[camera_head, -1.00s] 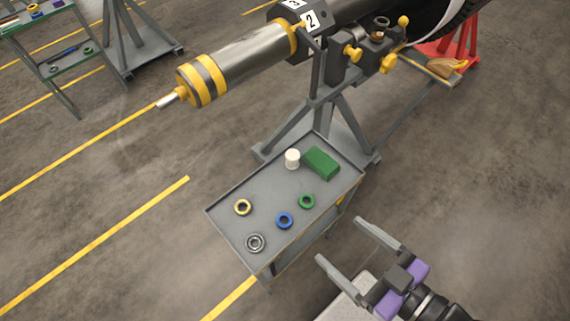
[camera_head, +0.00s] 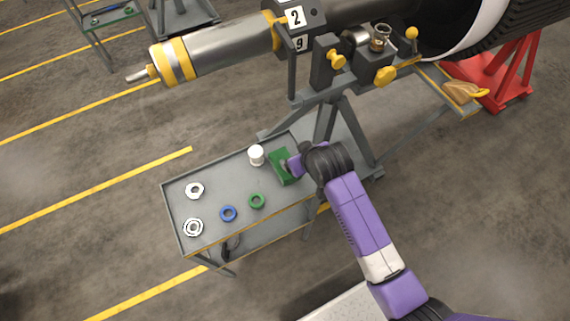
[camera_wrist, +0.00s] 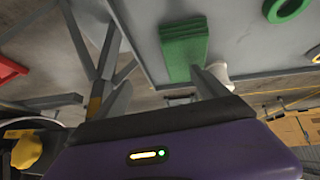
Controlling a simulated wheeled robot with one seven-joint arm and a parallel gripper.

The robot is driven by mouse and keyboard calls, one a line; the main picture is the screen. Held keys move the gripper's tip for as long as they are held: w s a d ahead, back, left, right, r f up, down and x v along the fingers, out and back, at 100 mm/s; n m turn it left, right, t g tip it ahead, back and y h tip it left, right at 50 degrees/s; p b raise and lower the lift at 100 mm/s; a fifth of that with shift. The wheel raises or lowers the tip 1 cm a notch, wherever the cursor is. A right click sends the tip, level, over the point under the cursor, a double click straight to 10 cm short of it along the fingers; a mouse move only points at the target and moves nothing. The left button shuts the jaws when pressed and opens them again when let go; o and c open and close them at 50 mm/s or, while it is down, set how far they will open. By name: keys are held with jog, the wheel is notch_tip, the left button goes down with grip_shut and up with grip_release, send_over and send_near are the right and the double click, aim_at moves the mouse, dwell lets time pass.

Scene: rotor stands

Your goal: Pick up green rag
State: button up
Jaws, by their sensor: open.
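The green rag (camera_head: 278,170), a folded block shape, lies on the grey cart top (camera_head: 221,181) near its far right corner. My gripper (camera_head: 288,167) is at the rag's right side, and its fingers are partly hidden by my wrist. In the wrist view the rag (camera_wrist: 185,45) is ahead of my open gripper (camera_wrist: 160,84). It lies toward the right finger, whose tip overlaps its near end in the picture. I cannot tell whether they touch. Nothing is held.
A white cylinder (camera_head: 257,155) stands just left of the rag. A green ring (camera_head: 257,201), a blue ring (camera_head: 228,213) and two pale metal rings (camera_head: 194,190) lie on the cart. The rotor stand (camera_head: 330,110) rises close behind the cart.

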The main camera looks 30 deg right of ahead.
aim_at(287, 155)
jog(key=w+g, duration=0.1)
jog(key=w+a+r+g, duration=0.1)
jog(key=w+g, duration=0.1)
jog(key=shift+w+a+r+g, duration=0.1)
jog(key=shift+a+r+g, duration=0.15)
jog(key=shift+a+g, duration=0.05)
jog(key=s+a+r+g, duration=0.1)
jog(key=r+g+y, duration=0.1)
jog(key=g, duration=0.1)
jog(key=shift+s+a, duration=0.35)
notch_tip(287, 155, down, 2)
jog(key=shift+f, duration=0.15)
jog(key=shift+w+a+f+p, duration=0.1)
jog(key=shift+f+p, duration=0.1)
jog(key=shift+f, duration=0.7)
jog(key=shift+w+a+f+p, duration=0.1)
jog(key=shift+a+f+p, duration=0.05)
jog(key=shift+f, duration=0.75)
jog(key=shift+a+f+p, duration=0.1)
jog(key=shift+f+p, duration=0.1)
jog(key=shift+f, duration=0.7)
jog(key=c, duration=1.4)
jog(key=shift+c, duration=0.2)
jog(key=shift+r, duration=0.1)
